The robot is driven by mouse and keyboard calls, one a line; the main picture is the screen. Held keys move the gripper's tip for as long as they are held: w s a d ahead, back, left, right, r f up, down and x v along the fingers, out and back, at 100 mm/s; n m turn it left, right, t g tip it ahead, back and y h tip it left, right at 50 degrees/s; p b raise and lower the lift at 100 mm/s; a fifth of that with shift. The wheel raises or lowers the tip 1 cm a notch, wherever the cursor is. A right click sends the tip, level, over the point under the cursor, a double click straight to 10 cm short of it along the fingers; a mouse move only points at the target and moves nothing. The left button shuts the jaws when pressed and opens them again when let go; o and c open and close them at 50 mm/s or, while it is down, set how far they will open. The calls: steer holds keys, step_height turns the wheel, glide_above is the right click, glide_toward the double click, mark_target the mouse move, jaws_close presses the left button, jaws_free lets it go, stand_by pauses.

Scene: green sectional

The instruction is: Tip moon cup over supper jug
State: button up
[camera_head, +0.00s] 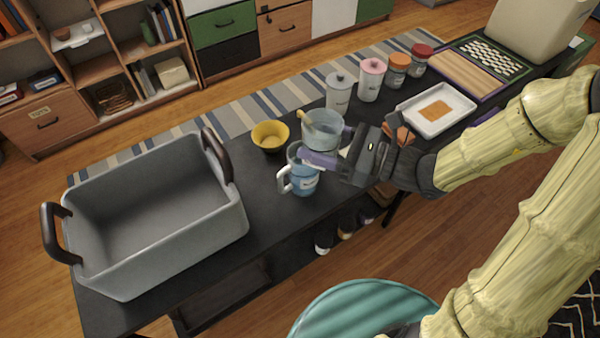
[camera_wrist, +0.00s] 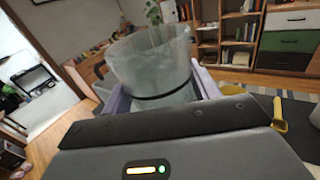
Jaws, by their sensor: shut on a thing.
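A translucent pale cup, which I take as the moon cup (camera_head: 322,133), is between the lavender fingers of my gripper (camera_head: 331,149). It fills the middle of the wrist view (camera_wrist: 150,62), between the two fingers, and looks roughly upright. A blue jug with a white handle, which I take as the supper jug (camera_head: 305,183), stands on the dark table. The cup is above and slightly behind the jug in the head view, and my gripper hides part of the jug's top. I cannot tell what the cup contains.
A large grey bin (camera_head: 165,255) with brown handles fills the table's left. A yellow bowl (camera_head: 270,136) stands behind the jug. Several lidded jars (camera_head: 370,80) line the back edge. A white tray (camera_head: 436,112) lies right. A teal round seat (camera_head: 360,310) is in front.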

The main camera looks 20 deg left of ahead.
mark_target(306, 123)
steer(key=shift+r+p, duration=1.65)
steer(key=shift+r, duration=0.2)
steer(key=w+d+f+m+t+h+p, duration=0.1)
steer(key=w+d+f+m+t+h, duration=0.25)
steer(key=w+d+f+t, duration=0.3)
steer(key=w+d+f+m+t+h+p, duration=0.25)
steer(key=w+d+f+m+t, duration=0.2)
steer(key=w+d, duration=0.35)
steer(key=d+f+m+t+h, duration=0.1)
steer(key=d+f+m+h, duration=0.2)
steer(key=f, duration=0.3)
steer(key=s+d+f+m+t+h+p, duration=0.1)
steer(key=d+f+m+t+h, duration=0.1)
steer(key=f+h, duration=0.3)
steer(key=d+f+m+t+h, duration=0.2)
steer(key=d+f+m+h, duration=0.1)
steer(key=f, duration=0.6)
steer(key=shift+s+d+m+h, duration=0.3)
steer(key=shift+s+d+h, duration=0.1)
steer(key=shift+h, duration=0.1)
